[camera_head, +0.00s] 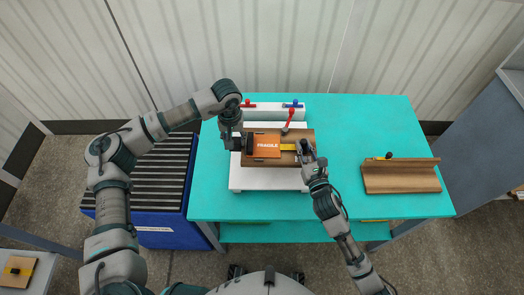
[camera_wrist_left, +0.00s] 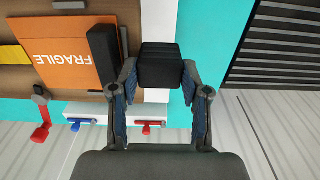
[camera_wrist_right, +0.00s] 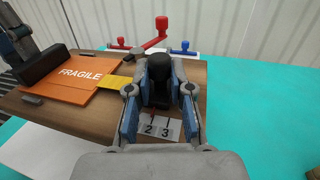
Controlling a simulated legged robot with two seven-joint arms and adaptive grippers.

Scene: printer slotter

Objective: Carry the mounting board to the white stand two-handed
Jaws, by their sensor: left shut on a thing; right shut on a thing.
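The brown wooden mounting board (camera_head: 264,161) carries an orange FRAGILE panel (camera_head: 265,145) and a yellow strip (camera_head: 288,147). It lies level over the white stand (camera_head: 270,180) on the turquoise table. Whether it touches the stand, I cannot tell. My left gripper (camera_wrist_left: 160,75) is shut on a black block-shaped handle (camera_wrist_left: 160,62) at the board's left end. My right gripper (camera_wrist_right: 160,95) is shut on a black knob-like handle (camera_wrist_right: 159,70) at the right end, beside a label with numbers (camera_wrist_right: 160,130). The stand's middle is hidden under the board.
A white bar (camera_head: 272,112) with a red and a blue valve and a red-handled lever (camera_head: 288,121) stand behind the board. A wooden ledged piece (camera_head: 400,178) lies at the table's right. A slatted blue box (camera_head: 160,225) stands left. The table between board and ledge is clear.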

